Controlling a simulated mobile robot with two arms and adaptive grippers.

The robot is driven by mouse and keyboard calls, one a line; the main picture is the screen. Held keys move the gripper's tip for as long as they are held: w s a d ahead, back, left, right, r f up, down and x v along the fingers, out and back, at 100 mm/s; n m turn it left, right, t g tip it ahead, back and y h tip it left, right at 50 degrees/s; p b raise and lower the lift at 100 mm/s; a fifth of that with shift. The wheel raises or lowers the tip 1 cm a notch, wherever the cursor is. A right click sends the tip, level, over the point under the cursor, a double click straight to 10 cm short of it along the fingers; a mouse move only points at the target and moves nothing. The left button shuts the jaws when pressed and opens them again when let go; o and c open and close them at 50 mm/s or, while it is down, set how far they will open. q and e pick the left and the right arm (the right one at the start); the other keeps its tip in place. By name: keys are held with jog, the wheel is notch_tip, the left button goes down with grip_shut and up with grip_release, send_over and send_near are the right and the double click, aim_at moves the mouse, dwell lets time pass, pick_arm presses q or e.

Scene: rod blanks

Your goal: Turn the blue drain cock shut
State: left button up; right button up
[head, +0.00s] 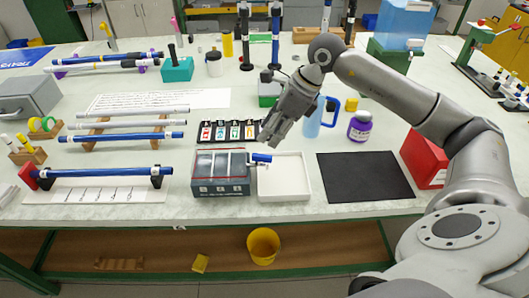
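The blue drain cock (262,157) sticks out to the right from the upper right side of a dark grey box (221,189) with panes on top. Its blue handle lies roughly level, above the left edge of a white tray (284,194). My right gripper (269,141) points down and to the left, just above the drain cock in the picture. Its fingers look close together, but whether they are open or shut is unclear. I see no contact with the cock. My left gripper is not in view.
A black mat (366,177) and a red block (424,158) are right of the tray. A blue jug (318,117) and a purple jar (360,126) stand behind. Lettered cards (229,131) lie behind the box. Blue rods (98,172) rest on stands at left.

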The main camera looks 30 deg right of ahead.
aim_at(263, 155)
jog(key=shift+h, duration=0.5)
jog(key=x, duration=0.3)
jog(key=d+p+x, duration=0.1)
jog(key=x, duration=0.2)
jog(key=d+x, duration=0.1)
jog(key=x, duration=0.3)
jog(key=shift+s+f+p, duration=0.15)
jog(key=shift+f+p, duration=0.15)
jog(key=shift+p, duration=0.1)
grip_shut()
